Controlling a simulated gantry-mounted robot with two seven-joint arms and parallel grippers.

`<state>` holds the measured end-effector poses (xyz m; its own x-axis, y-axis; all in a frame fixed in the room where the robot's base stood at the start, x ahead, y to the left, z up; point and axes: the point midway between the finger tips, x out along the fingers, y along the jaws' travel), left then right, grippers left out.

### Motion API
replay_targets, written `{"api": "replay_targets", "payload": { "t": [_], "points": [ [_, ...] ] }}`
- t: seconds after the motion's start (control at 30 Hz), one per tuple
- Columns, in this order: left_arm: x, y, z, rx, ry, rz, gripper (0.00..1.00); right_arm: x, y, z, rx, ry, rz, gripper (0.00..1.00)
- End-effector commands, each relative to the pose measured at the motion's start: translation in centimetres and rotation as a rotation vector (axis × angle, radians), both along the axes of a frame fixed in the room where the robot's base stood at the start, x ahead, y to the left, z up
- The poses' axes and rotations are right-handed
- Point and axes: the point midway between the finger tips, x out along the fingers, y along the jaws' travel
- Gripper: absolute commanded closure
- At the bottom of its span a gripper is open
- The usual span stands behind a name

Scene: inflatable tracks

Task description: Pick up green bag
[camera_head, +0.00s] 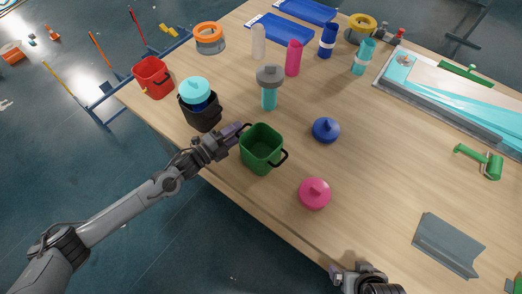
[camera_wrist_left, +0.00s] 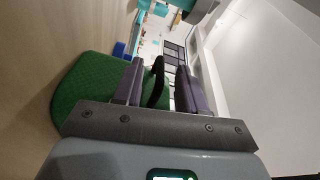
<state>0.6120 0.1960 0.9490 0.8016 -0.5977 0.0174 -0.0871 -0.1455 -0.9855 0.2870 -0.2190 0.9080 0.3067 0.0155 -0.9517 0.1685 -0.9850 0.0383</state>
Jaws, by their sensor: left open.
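The green bag (camera_head: 258,151) is an open-topped tub with black handles. It stands upright near the front edge of the table, in the middle of the head view. My left gripper (camera_head: 237,134) is at the bag's left side. In the left wrist view, the gripper (camera_wrist_left: 160,85) is open, with the bag's black handle (camera_wrist_left: 154,84) between its fingers. The green wall of the bag (camera_wrist_left: 80,92) lies just beyond the fingers. My right gripper (camera_head: 340,274) is at the bottom edge of the head view, away from the bag; its jaws are unclear.
A black bag (camera_head: 204,116) with a cyan lid stands left of the green bag, close to my left gripper. A grey-topped cyan bottle (camera_head: 269,98) is behind. A blue lid (camera_head: 326,130) and a pink lid (camera_head: 314,194) lie to the right, with bare table between.

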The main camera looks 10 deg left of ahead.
Motion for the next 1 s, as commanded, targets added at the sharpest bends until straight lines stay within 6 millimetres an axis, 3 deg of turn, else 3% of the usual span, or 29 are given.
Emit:
{"api": "replay_targets", "payload": {
  "t": [0.2, 0.47, 0.77, 1.0],
  "points": [
    [1.8, -1.3, 0.1, 0.001, 0.0, 0.001, 0.59, 0.0, 0.0, -0.1, 0.001, 0.001, -0.002, 0.0],
    [1.9, -1.4, 0.0, 0.001, 0.001, 0.001, 0.59, 0.0, 0.2, -0.1, 0.007, 0.001, -0.005, 0.0],
    [1.9, -1.4, 0.0, 0.001, 0.001, 0.001, 1.0, 0.0, 0.2, -0.1, 0.009, 0.001, -0.006, 0.0],
    [1.9, -1.4, 0.1, -0.001, -0.001, 0.0, 1.0, 0.0, 0.2, -0.1, 0.008, 0.002, -0.006, 0.0]
  ]
}}
